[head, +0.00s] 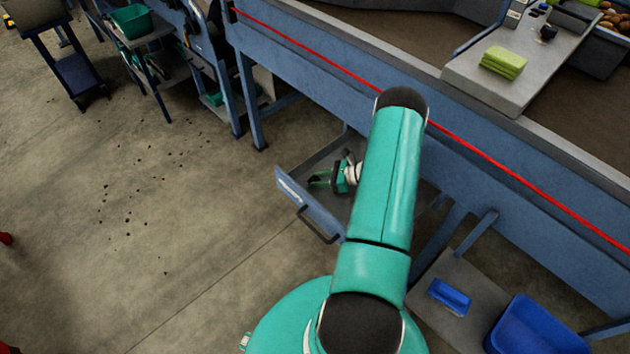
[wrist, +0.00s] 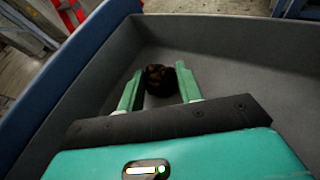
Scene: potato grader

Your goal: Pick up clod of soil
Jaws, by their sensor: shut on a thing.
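The clod of soil (wrist: 160,82) is a dark brown, rough lump in the wrist view, between the two green fingers of my gripper (wrist: 161,73). My gripper is shut on it. Both are inside a grey-lined drawer with a blue front (wrist: 70,72), and I cannot tell whether the clod touches the drawer floor. In the head view my gripper (head: 320,180) reaches into the open drawer (head: 308,208) under the grader table. The clod cannot be made out there, and my arm covers part of the drawer.
The blue grader frame (head: 500,165) with a red cord runs above the drawer. A blue brush (head: 450,296) and blue bin (head: 535,330) are at lower right. Floor at left is open, with scattered dark crumbs (head: 127,215).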

